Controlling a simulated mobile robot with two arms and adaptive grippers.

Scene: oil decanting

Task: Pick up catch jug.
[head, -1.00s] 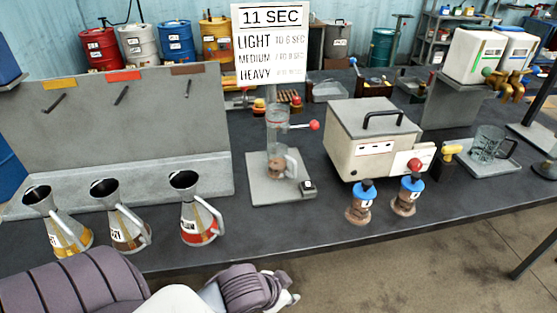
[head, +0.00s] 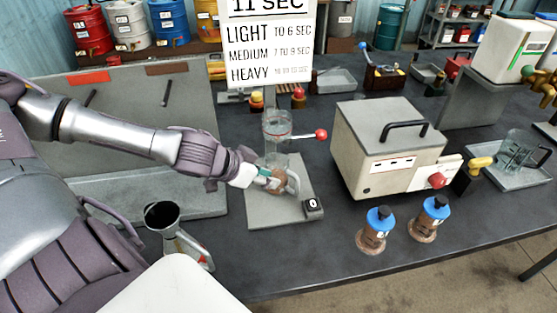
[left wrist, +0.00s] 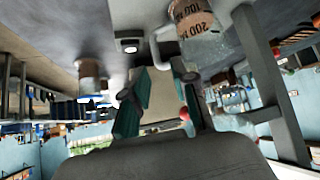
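In the left wrist view the jug (left wrist: 196,22) appears upside down at the top, with a "200" marking. The teal fingers (left wrist: 164,88) are spread below it in that picture, with nothing clearly between them. Contact cannot be told. My right gripper is not in view.
A sign (head: 268,45) stands behind the cylinder, and a red-knobbed lever (head: 321,135) juts out right. A beige box (head: 388,150) and two blue-capped bottles (head: 375,230) stand right. A metal funnel can (head: 170,228) stands under my left arm.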

